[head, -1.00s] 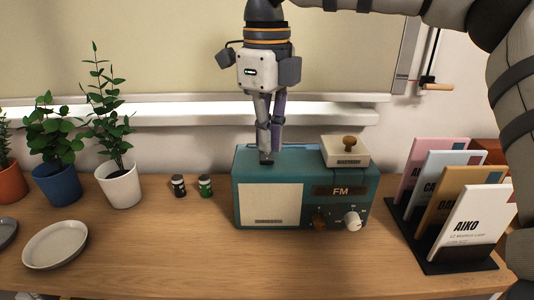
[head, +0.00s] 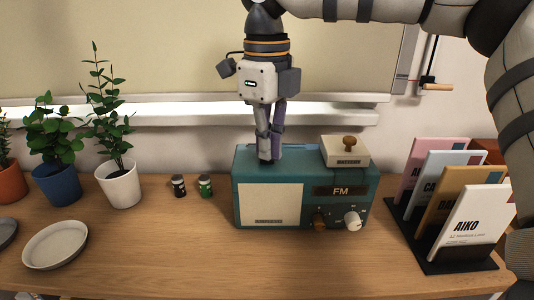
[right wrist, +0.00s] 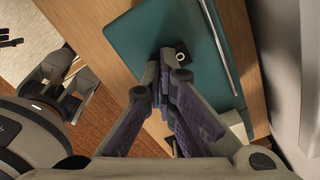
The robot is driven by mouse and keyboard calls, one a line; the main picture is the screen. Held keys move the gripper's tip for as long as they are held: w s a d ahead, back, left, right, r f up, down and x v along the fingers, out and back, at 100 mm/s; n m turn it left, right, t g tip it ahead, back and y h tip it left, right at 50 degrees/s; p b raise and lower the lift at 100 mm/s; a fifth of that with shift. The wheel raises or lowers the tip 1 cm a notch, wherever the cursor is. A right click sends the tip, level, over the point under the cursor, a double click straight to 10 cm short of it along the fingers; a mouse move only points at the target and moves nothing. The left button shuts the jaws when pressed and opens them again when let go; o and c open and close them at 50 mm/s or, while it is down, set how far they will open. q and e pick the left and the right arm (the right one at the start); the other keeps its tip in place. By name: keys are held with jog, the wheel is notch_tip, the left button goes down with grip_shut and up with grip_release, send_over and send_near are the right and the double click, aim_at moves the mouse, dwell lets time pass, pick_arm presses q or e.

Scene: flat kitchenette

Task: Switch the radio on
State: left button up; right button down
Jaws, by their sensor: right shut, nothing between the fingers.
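The radio (head: 268,207) is a teal box with a cream front panel, an FM display and two knobs, standing on the wooden counter. My right gripper (head: 268,160) points down at the left part of its top, fingers shut and empty. In the right wrist view, the radio's teal top (right wrist: 150,35) lies beyond the fingertips (right wrist: 163,60). A small dark square button (right wrist: 180,57) shows close beside them; I cannot tell whether they touch it. In the head view the fingers hide that spot. Part of what looks like my left gripper (right wrist: 62,85) shows there too, its jaws unclear.
A cream box with a brown knob (head: 345,152) sits on the radio's right top. A card rack (head: 440,262) stands to the right. Two small jars (head: 179,186) (head: 205,186), potted plants (head: 120,187) and plates (head: 56,245) are to the left. The counter in front is clear.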

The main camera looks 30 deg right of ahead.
jog(key=shift+f, duration=0.35)
jog(key=shift+r, duration=3.55)
